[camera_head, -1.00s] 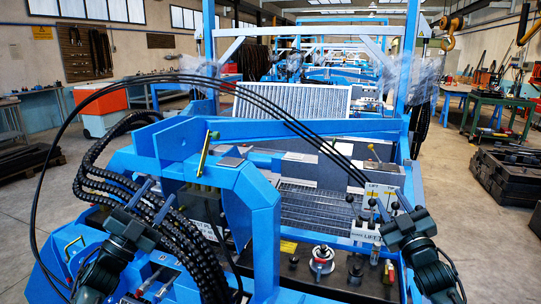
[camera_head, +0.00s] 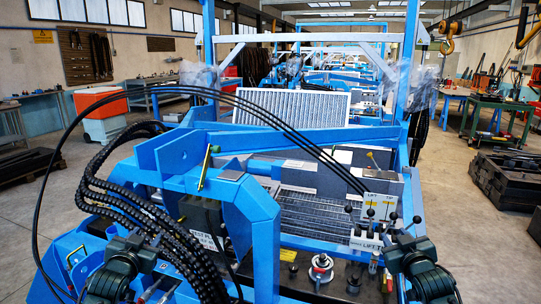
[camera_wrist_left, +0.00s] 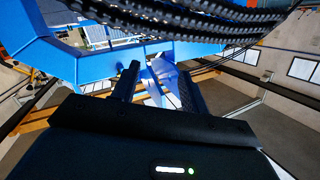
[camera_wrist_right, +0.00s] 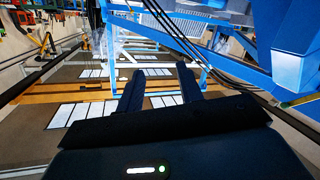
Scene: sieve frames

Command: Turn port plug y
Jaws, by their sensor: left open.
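No part is marked as port plug y, and I cannot tell which fitting it is. Small silver and red fittings (camera_head: 152,287) sit at the lower left of the blue machine, partly hidden by my left arm.
Black ribbed hoses (camera_head: 120,195) loop beside my left gripper, and thin black hoses arch across to the right. A LIFT/TIP lever panel (camera_head: 381,205) stands near my right gripper. A blue arched frame (camera_head: 255,205) stands between the grippers.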

